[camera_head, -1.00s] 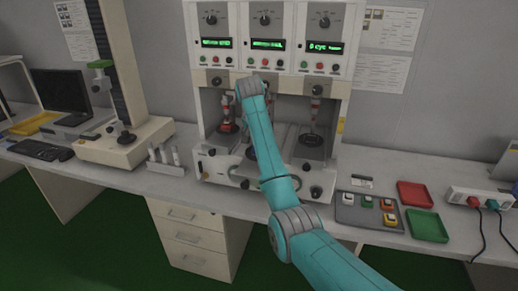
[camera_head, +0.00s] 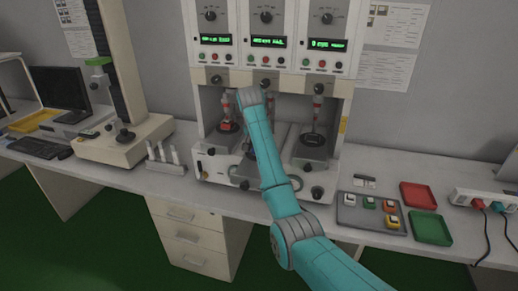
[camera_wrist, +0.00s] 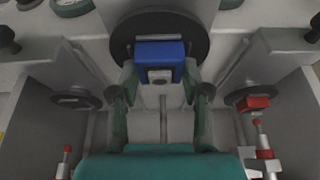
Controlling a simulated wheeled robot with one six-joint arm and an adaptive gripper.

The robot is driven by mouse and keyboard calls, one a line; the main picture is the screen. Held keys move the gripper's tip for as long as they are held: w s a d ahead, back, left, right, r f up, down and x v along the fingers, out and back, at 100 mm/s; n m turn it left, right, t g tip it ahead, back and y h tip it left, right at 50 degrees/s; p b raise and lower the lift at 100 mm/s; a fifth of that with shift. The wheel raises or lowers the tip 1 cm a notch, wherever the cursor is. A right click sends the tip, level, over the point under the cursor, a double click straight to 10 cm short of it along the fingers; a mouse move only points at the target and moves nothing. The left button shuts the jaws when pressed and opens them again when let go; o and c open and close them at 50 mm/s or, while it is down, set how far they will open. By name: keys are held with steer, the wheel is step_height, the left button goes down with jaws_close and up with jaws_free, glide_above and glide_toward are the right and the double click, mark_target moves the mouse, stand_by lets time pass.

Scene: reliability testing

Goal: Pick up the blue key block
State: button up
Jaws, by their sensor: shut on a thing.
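The blue key block (camera_wrist: 160,50) shows in the wrist view, with a pale inset on its near face. It is at a round black disc (camera_wrist: 158,23) of the test machine, and I cannot tell whether it touches the disc. My gripper (camera_wrist: 160,76) has one finger on each side of the block and is shut on it.
A red block (camera_wrist: 253,104) sits on a neighbouring disc, beside red-tipped plungers (camera_wrist: 258,124). Bay walls stand close on both sides. At the right of the bench are a grey tray (camera_head: 350,215) with several key blocks, a red tray (camera_head: 418,196) and a green tray (camera_head: 429,227).

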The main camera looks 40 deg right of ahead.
steer(key=shift+r, duration=0.1)
step_height(320, 180, up, 10)
stand_by(0.4)
